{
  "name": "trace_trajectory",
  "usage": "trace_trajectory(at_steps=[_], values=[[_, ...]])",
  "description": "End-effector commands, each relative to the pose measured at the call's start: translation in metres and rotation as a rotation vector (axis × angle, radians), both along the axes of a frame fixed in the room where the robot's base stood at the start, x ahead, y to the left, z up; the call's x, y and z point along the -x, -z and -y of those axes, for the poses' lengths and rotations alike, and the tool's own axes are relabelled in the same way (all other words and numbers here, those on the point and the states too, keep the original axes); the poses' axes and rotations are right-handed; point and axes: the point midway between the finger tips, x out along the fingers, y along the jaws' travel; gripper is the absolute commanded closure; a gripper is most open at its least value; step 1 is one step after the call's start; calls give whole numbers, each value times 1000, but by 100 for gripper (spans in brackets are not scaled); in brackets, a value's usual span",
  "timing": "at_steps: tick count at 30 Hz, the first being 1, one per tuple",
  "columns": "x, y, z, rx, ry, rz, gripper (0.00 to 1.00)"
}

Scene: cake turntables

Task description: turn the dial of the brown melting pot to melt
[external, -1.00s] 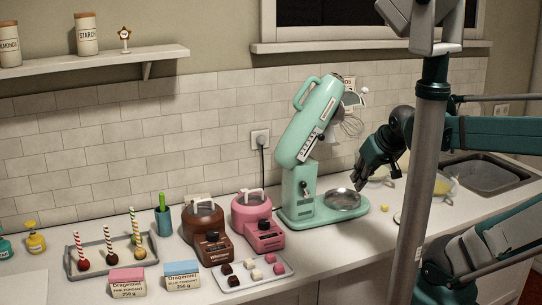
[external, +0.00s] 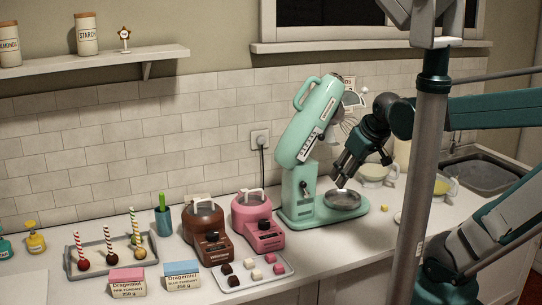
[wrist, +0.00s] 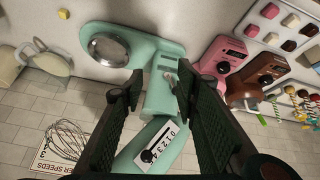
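The brown melting pot (external: 199,222) stands on the counter at the left of the pink melting pot. Its dark dial (external: 212,236) faces the front; I cannot read its setting. In the wrist view the brown pot (wrist: 240,91) lies at the right, beyond my right finger, with its dark dial (wrist: 266,80) in sight. My gripper (external: 343,180) is over the bowl side of the mint mixer, well to the right of the brown pot. In the wrist view my gripper (wrist: 152,88) has its fingers apart, with nothing held between them.
The mint stand mixer (external: 305,130) and the pink melting pot (external: 250,212) stand between my gripper and the brown pot. A tray of sweets (external: 236,284) and fondant boxes (external: 127,282) lie in front; a cake-pop tray (external: 87,268) is at left.

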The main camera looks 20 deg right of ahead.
Motion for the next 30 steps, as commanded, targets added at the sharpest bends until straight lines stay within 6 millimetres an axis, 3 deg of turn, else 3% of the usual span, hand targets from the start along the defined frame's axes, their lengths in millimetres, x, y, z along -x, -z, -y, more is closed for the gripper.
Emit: trace_trajectory(at_steps=[12,30], values=[[-44,-13,-55,127,-311,-72,69],[-95,-7,-148,294,-771,-156,69]])
